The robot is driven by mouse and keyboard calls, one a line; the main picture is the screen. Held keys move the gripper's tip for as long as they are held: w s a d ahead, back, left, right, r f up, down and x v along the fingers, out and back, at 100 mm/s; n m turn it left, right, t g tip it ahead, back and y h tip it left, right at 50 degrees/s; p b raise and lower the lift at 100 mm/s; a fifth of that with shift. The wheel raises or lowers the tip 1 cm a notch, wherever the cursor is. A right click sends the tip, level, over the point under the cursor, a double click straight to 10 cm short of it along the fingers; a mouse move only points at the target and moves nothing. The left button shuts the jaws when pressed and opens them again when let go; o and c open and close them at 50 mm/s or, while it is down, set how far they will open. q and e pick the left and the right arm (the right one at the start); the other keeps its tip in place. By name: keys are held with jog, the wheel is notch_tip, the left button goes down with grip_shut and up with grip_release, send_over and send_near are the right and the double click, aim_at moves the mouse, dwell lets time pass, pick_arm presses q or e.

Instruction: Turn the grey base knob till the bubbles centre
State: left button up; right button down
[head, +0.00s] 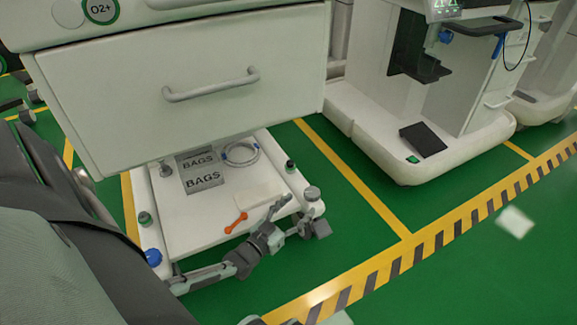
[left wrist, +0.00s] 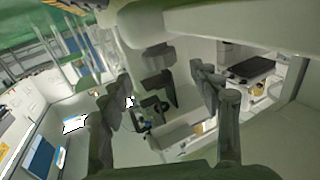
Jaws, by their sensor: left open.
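The grey base knob (head: 312,193) stands at the front right corner of the white cart base (head: 200,232). My left gripper (head: 302,218) is open just in front of and below the knob, its fingers spread. I cannot tell whether a finger touches the knob. In the left wrist view the two fingers of my left gripper (left wrist: 165,100) stand wide apart with nothing between them; the knob cannot be made out there. No bubbles can be made out in either view. My right gripper is not in view.
A blue knob (head: 153,257) and dark green-ringed knobs (head: 290,166) sit on the base's other corners. An orange tool (head: 236,222), a coiled tube (head: 241,154) and BAGS labels (head: 204,180) lie on it. The closed drawer (head: 190,90) overhangs it.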

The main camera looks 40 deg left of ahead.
pick_arm(q)
jog(key=shift+s, duration=2.3)
